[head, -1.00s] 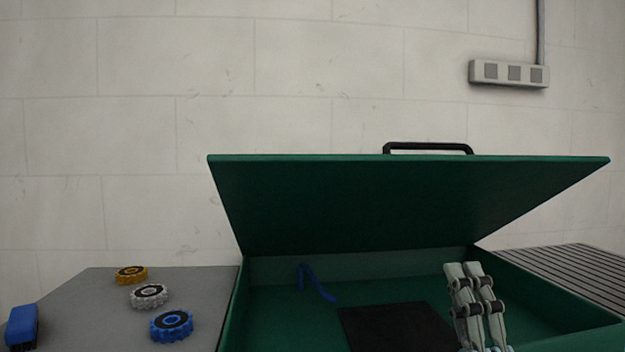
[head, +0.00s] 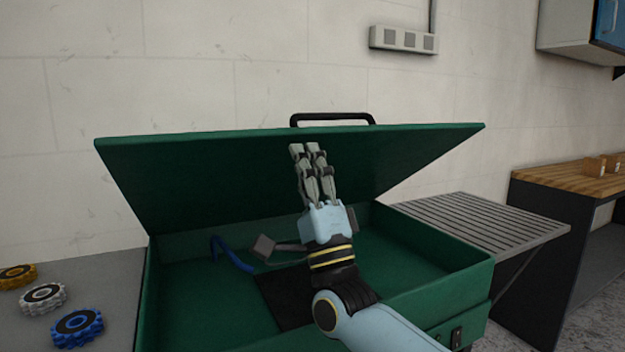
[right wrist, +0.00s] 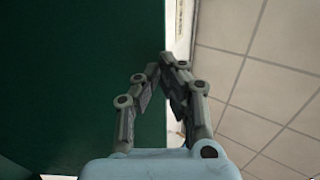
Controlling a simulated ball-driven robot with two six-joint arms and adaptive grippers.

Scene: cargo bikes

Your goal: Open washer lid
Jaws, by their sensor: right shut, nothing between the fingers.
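The green washer lid (head: 220,175) is raised and tilted back over the green washer basin (head: 450,270), with its black handle (head: 332,117) on the top edge. My right gripper (head: 307,148) is shut and empty, in front of the lid's inner face with its fingertips a little below the upper edge. I cannot tell whether it touches the lid. The right wrist view shows the shut fingertips (right wrist: 163,60) beside the lid's edge, with the dark green lid (right wrist: 80,70) at left. My left gripper is in neither view.
In the basin are a blue hose (head: 232,255), a grey-headed brush-like tool (head: 264,247) and a dark mat (head: 283,300). Several sprockets, one blue (head: 77,328), lie on the grey surface at left. A slatted rack (head: 480,222) adjoins at right, before a wooden-topped bench (head: 560,174).

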